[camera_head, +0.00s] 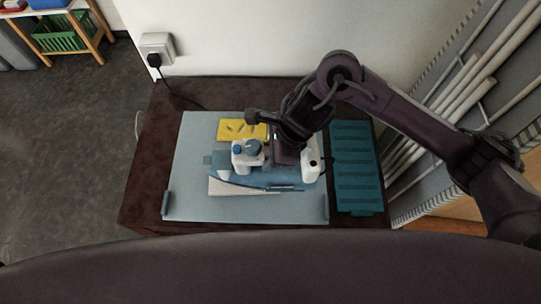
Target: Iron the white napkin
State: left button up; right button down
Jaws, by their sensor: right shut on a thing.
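My right gripper (283,153) reaches down from the right and is shut on the handle of a white and blue iron (243,155). The gripper hides much of the iron's middle. The iron is low over the light grey-blue ironing mat (190,150). The white napkin (238,188) lies on the mat at the near side of the iron. The iron covers part of this area, and I cannot tell how much of the napkin is under it. My left gripper is not in view.
A yellow cloth (230,129) lies at the back of the mat. A teal ribbed rest (356,165) is to its right. The dark table (142,187) stands against a wall with a plugged socket (157,47).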

notch_tip(320, 180, up, 3)
jog(key=shift+w+d+f+p, duration=0.1)
jog(key=shift+p, duration=0.6)
jog(key=shift+r+p, duration=0.4)
jog(key=shift+r, duration=0.2)
